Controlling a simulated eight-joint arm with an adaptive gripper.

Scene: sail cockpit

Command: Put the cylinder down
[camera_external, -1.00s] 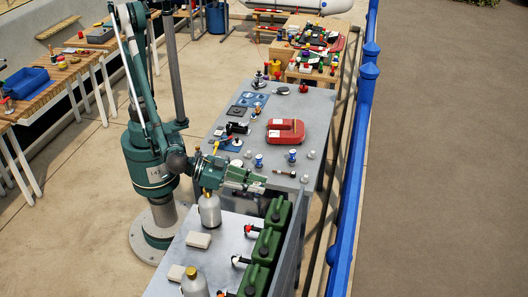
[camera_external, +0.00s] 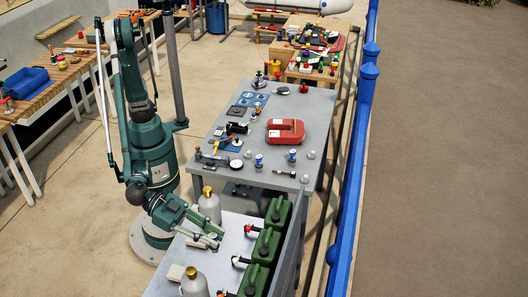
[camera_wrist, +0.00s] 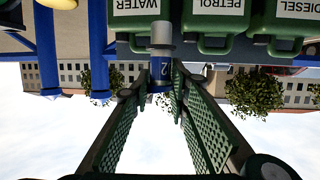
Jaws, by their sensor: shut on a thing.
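My gripper (camera_external: 215,237) is low over the near grey bench (camera_external: 237,224), at its left part between two silver bottles. In the wrist view my gripper (camera_wrist: 160,88) has its two green ridged fingers closing in around a small cylinder (camera_wrist: 161,42). The cylinder has a grey end and a blue body marked with a 2. It sits at the fingertips, so I take it as held. In the external view the cylinder is too small to make out clearly. I cannot tell whether it touches the bench.
A silver bottle (camera_external: 209,206) stands close behind my gripper and another (camera_external: 193,284) in front. Green jerry cans (camera_external: 267,245) line the bench's right side; the wrist view shows WATER, PETROL and DIESEL labels. The far table (camera_external: 293,180) holds a red can (camera_external: 285,131) and several small parts.

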